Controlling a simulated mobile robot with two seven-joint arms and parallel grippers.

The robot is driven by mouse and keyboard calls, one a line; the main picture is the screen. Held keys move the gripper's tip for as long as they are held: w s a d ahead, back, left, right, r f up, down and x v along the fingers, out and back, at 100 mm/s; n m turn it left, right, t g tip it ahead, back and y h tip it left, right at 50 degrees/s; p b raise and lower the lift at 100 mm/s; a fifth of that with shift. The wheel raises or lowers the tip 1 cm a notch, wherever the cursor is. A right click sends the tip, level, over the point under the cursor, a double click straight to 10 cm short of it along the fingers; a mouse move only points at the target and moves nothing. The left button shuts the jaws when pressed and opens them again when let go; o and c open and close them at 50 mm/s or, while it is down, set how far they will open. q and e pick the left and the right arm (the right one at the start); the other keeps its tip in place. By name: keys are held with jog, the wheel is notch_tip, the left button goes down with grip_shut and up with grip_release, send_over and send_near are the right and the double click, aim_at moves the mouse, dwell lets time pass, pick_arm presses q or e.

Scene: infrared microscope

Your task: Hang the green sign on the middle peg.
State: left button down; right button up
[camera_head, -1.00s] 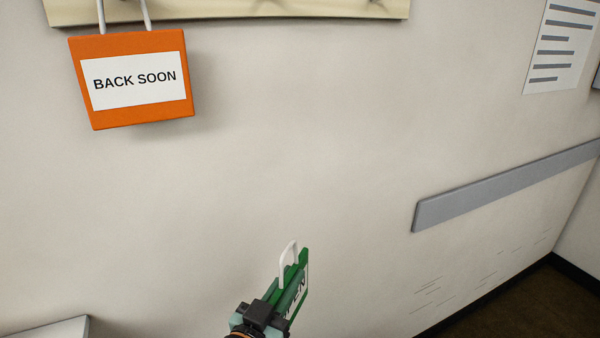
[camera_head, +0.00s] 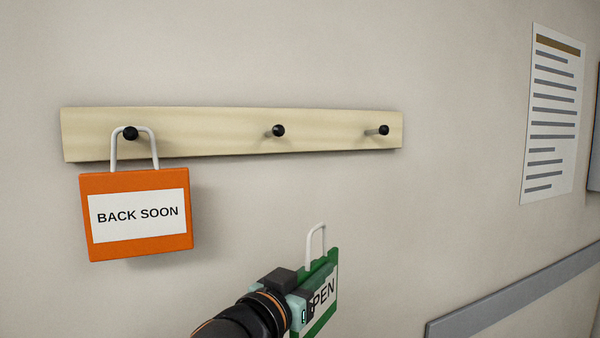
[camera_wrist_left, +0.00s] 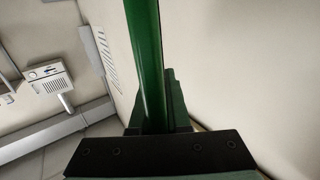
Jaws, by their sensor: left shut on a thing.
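The green sign (camera_head: 331,262) has a white panel, of which the letters "PEN" show, and a white wire loop on top. My left gripper (camera_head: 303,300) is shut on the sign and covers its left part. The sign is seen at a slant, below and right of the middle peg (camera_head: 278,131), and apart from it. The middle peg is black-tipped and bare, on a pale wooden rail (camera_head: 220,134). In the left wrist view the green sign (camera_wrist_left: 145,60) stands edge-on between the fingers. My right gripper is not in view.
An orange "BACK SOON" sign (camera_head: 136,250) hangs by its loop on the left peg (camera_head: 130,133). The right peg (camera_head: 384,130) is bare. A printed sheet (camera_head: 553,115) and a grey wall strip (camera_head: 520,290) are at the right. The wall below the rail's middle is clear.

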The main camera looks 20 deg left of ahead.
aim_at(314, 228)
pick_arm(q)
jog(key=shift+m+h, duration=0.3)
jog(key=shift+h, duration=0.2)
jog(key=r, duration=0.3)
jog(key=s+r, duration=0.1)
jog(key=r, duration=0.3)
jog(key=r+p, duration=0.1)
jog(key=r, duration=0.2)
jog(key=shift+s+r, duration=0.2)
jog(key=shift+r, duration=0.1)
jog(key=s+r, duration=0.3)
jog(key=r, duration=0.3)
jog(key=shift+w+a+f, duration=0.2)
jog(key=shift+w+a, duration=0.8)
jog(key=shift+a, duration=0.45)
jog(key=shift+w+a+f, duration=0.15)
jog(key=shift+w+a, duration=0.9)
jog(key=shift+a, duration=0.35)
jog(key=shift+w+a+f, duration=0.2)
jog(key=shift+w+a, duration=0.8)
jog(key=shift+a, duration=0.45)
jog(key=shift+w+a+f, duration=0.15)
jog(key=shift+w+a, duration=0.15)
jog(key=shift+s+d, duration=0.15)
jog(key=shift+d, duration=0.05)
jog(key=c, duration=0.8)
grip_release()
jog(key=shift+r+h, duration=0.2)
jog(key=shift+h, duration=0.1)
jog(key=shift+s, duration=0.1)
